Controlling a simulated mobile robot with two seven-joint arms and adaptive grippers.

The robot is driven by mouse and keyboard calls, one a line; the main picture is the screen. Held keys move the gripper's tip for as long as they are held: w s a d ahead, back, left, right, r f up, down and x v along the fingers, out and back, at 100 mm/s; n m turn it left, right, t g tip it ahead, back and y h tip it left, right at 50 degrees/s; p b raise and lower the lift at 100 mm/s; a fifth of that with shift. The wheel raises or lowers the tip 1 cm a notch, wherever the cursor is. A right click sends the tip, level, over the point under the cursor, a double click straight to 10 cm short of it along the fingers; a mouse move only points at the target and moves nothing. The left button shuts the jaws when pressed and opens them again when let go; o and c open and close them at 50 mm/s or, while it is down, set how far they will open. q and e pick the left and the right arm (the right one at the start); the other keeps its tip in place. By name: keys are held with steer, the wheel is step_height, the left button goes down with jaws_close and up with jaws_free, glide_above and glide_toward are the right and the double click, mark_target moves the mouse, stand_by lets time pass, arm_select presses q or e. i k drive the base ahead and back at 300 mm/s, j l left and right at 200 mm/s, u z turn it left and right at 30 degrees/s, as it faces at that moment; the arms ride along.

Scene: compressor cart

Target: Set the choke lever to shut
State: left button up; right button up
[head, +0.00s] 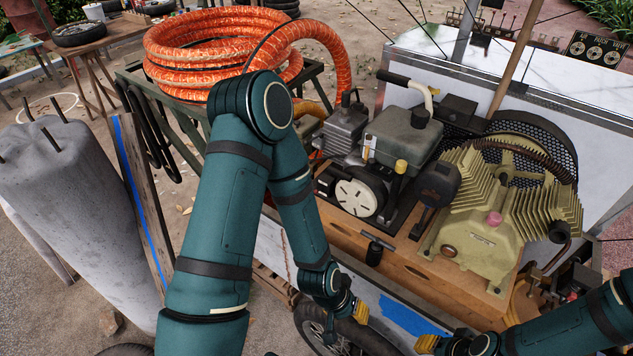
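The small engine (402,135) sits on the wooden deck of the cart, with a dark box on top and a white-faced round recoil cover (359,197) facing me. I cannot single out the choke lever on it, so its setting cannot be told. My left arm crosses in front of the cart. My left gripper (356,312) hangs low before the cart, above the wheel and apart from the engine. My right gripper (430,344) is at the bottom edge, below the compressor and partly cut off. Neither gripper shows its finger gap clearly, and neither touches the engine.
The finned tan compressor (486,245) stands right of the engine. A T-handled part (376,246) stands at the deck's front edge. An orange hose coil (200,50) lies on a stand behind my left arm. A white panel (480,65) closes the back.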

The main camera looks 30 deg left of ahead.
mark_target(306, 142)
steer(key=u, duration=0.95)
